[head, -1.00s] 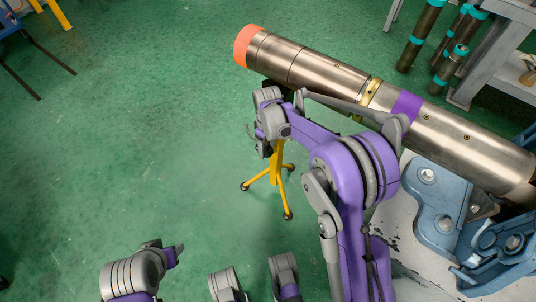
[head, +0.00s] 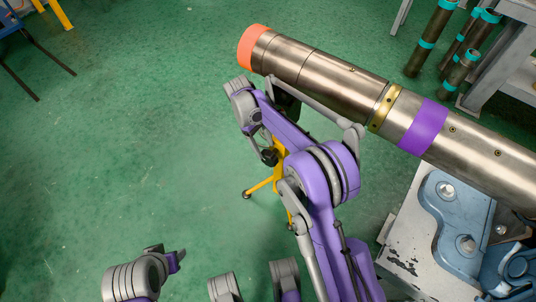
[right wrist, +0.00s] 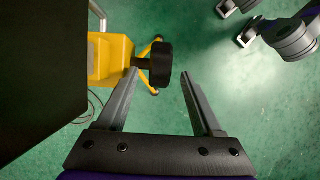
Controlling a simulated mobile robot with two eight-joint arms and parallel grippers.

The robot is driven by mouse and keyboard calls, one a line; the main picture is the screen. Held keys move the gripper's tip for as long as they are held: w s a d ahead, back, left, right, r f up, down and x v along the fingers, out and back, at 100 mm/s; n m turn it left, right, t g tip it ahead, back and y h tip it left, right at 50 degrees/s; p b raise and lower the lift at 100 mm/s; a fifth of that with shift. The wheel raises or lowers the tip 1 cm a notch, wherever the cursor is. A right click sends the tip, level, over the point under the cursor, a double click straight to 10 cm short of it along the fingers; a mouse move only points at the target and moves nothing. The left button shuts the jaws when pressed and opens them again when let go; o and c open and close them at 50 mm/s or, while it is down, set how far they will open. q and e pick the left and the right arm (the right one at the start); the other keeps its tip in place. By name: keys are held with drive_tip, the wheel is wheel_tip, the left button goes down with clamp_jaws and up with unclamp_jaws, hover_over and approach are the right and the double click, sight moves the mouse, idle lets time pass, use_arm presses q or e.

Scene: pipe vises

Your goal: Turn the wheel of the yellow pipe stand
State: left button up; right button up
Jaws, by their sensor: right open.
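The yellow pipe stand (head: 262,186) stands on tripod legs below the pipe, partly hidden by my right arm. Its yellow body (right wrist: 112,57) is at the left in the right wrist view. Its black wheel (right wrist: 162,65) sticks out to the right on a short shaft. My right gripper (right wrist: 158,74) is open and empty, its fingertips on either side of the wheel in that view. I cannot tell whether they touch it. In the head view its fingers are mostly hidden. My left gripper (head: 175,260) is at the lower left, partly seen; its jaws are unclear.
A long metal pipe (head: 330,84) with an orange end (head: 250,46) lies above the stand and reaches to a blue vise (head: 455,212) at right. Dark pipes with teal bands (head: 427,45) stand at upper right.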

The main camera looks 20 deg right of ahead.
sight(269, 157)
drive_tip(key=b+x, duration=0.1)
drive_tip(key=x, duration=0.4)
drive_tip(key=shift+s+f, duration=0.15)
drive_tip(key=shift+f, duration=0.15)
clamp_jaws()
